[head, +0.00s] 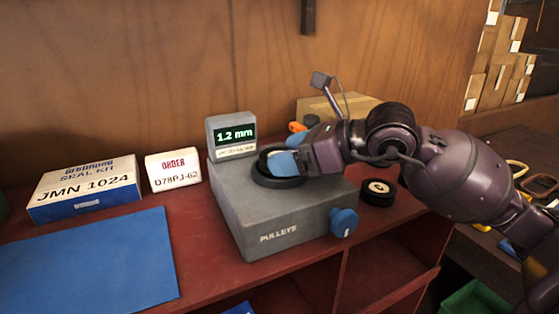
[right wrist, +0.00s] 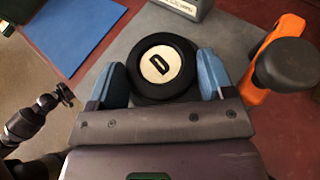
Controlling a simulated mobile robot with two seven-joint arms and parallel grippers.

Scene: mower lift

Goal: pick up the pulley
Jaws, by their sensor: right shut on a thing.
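A black pulley with a cream centre marked D (right wrist: 158,66) is between the blue fingers of my right gripper (right wrist: 168,78). In the head view the pulley (head: 278,182) is at the top of the grey gauge block (head: 240,212) labelled PULLEYS, and my right gripper (head: 281,160) is shut on it. The fingers hide part of its rim. I cannot tell whether it rests on the block or is slightly above it. A second black disc with a pale, marked centre (head: 377,192) lies right of the block. My left gripper is not in view.
A blue knob (head: 343,222) sticks out of the block's right side. An orange tool (right wrist: 272,45) is nearby.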

